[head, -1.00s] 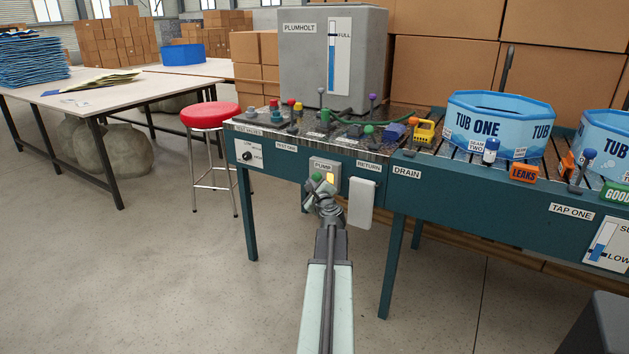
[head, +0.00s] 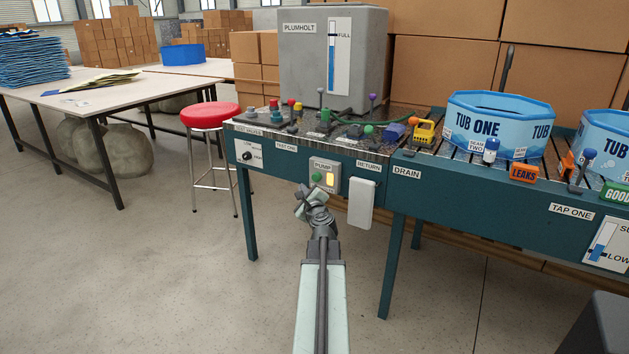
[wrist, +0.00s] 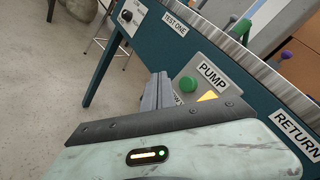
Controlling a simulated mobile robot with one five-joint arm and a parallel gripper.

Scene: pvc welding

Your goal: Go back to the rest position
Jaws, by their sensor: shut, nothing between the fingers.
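My gripper (head: 315,199) is shut and empty in front of the teal bench, a little below the pump panel (head: 325,163). The panel carries a green button (head: 317,177) and a lit yellow light (head: 330,180). In the wrist view my gripper (wrist: 157,90) points toward the bench front, and the green button (wrist: 187,84) shows just right of the fingers. The fingers look apart from the button. Part of the panel's lower lettering is hidden behind my gripper in the wrist view.
The teal bench (head: 455,215) runs across the right, with a white box (head: 361,204) under the RETURN label. A red stool (head: 209,115) stands left of the bench. A long table (head: 90,93) is at far left. The floor at left front is clear.

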